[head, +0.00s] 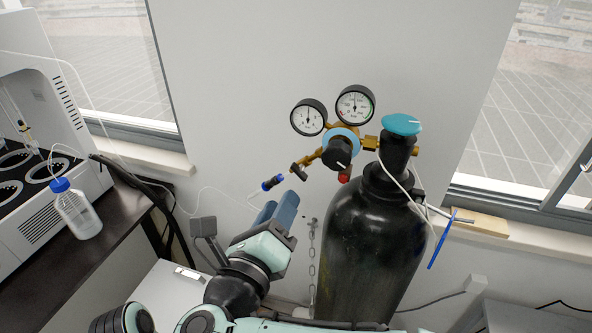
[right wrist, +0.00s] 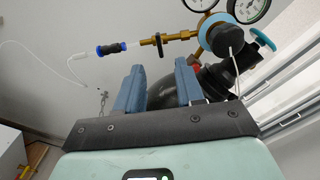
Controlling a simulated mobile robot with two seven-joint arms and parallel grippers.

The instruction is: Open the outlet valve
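The gas regulator (head: 341,145) sits on top of a black cylinder (head: 365,245) and has two round gauges and a black knob. Its brass outlet runs left to a small outlet valve with a black handle (head: 299,173). In the right wrist view the handle (right wrist: 160,45) stands crosswise to the brass outlet, just beyond the fingertips. My right gripper (head: 280,203) is open and empty, below and left of the valve in the head view. Its blue fingers (right wrist: 159,70) are apart, with no visible contact with the handle. My left gripper is not in view.
A blue and black hose fitting (head: 272,182) with a thin white tube lies left of the valve. A teal cylinder handwheel (head: 401,124) tops the cylinder. A chain (head: 312,250) hangs beside it. A dark bench (head: 95,255) with a blue-capped bottle (head: 77,210) stands left.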

